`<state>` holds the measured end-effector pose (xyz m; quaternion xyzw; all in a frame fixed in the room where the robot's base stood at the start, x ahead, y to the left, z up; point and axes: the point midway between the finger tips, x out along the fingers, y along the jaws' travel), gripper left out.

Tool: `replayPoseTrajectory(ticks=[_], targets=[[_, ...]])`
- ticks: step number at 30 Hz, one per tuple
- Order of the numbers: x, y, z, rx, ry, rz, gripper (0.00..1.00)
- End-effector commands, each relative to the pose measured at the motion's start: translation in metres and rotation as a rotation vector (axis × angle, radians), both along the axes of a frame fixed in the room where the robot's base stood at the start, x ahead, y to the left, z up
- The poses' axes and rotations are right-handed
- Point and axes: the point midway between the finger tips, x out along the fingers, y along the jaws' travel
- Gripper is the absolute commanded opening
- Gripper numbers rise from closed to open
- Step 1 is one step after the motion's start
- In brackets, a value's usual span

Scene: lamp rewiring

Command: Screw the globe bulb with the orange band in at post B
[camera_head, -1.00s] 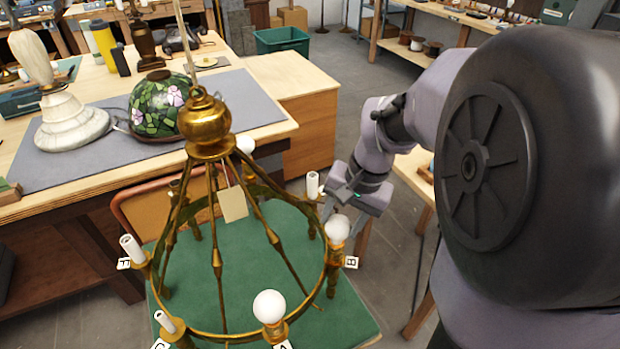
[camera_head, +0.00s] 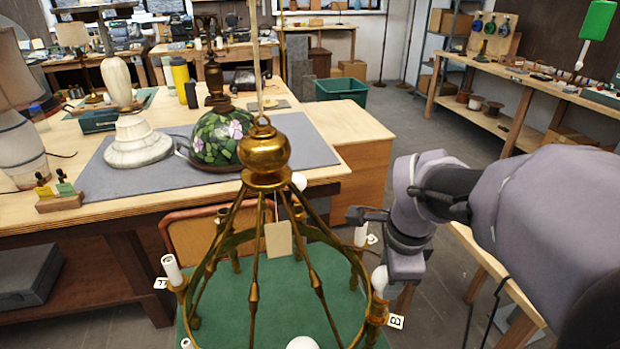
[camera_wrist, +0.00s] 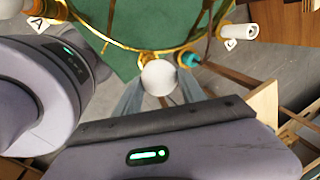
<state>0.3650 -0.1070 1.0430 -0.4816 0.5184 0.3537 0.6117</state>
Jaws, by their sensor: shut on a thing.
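A brass chandelier frame (camera_head: 254,290) stands on a green-topped table, with its posts around a ring. A white globe bulb (camera_head: 380,279) is upright at post B, beside the B tag (camera_head: 396,322). In the wrist view the globe bulb (camera_wrist: 160,77) sits between the fingertips of my gripper (camera_wrist: 159,88), which is shut on it. In the head view my gripper reaches in from the right at post B. I see no orange band on this bulb; its base is hidden. Another white globe (camera_head: 302,343) shows at the bottom edge.
White candle sleeves stand at post F (camera_head: 172,269) and right of centre (camera_head: 361,235). A blank tag (camera_head: 278,239) hangs from the frame. The bench behind holds a stained-glass shade (camera_head: 217,140) and a pale lamp (camera_head: 138,140). A green bin (camera_head: 341,89) stands on the floor.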

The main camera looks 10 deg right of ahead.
Motion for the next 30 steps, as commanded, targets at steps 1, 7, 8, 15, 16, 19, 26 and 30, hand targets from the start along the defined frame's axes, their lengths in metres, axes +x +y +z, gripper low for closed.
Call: replayPoseTrajectory(ticks=[1, 7, 8, 15, 16, 19, 26, 30], targets=[[0.002, 0.0014, -0.0052, -0.003, -0.006, -0.084, 0.0], [0.0012, 0.002, -0.002, -0.002, -0.005, -0.359, 0.0], [0.0009, 0.002, -0.0013, -0.002, -0.004, -0.367, 0.0], [0.0008, 0.0022, -0.0015, 0.0, -0.003, -0.393, 0.0], [0.0013, 0.0026, -0.0032, 0.0, -0.003, -0.432, 0.0], [0.0032, 0.0038, -0.0082, -0.002, -0.005, -0.674, 0.0], [0.0027, 0.0051, -0.0014, -0.002, -0.001, -1.068, 0.0], [0.0023, 0.005, -0.001, -0.001, -0.001, -1.071, 0.0]])
